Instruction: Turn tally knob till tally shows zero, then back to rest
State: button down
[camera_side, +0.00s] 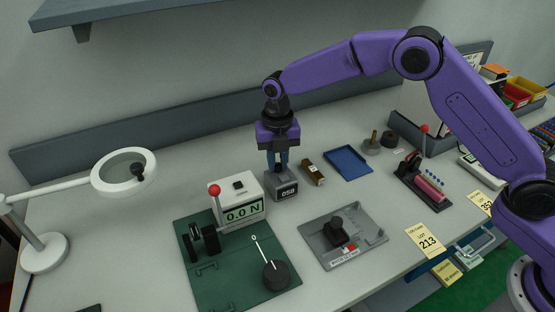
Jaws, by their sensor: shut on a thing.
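The tally (284,189) is a small grey box on the bench, and its display appears to read 058. My gripper (278,165) points straight down over it, with blue fingers shut on the dark tally knob (279,169) on top of the box. The fingers hide most of the knob, so I cannot tell its angle.
A white force meter (238,188) reading 0.0 N stands left on a green plate (206,288) with a black dial (276,275). A grey tray (368,237) is in front, a brown block (314,174) close right, a blue tray (348,163) beyond. A magnifier lamp (124,171) stands far left.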

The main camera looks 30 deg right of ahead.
aim_at(278, 164)
jog(key=shift+m, duration=0.7)
jog(key=c, duration=1)
grip_release()
notch_tip(278, 164, up, 18)
jog(key=shift+f, duration=0.25)
jog(key=shift+c, duration=0.2)
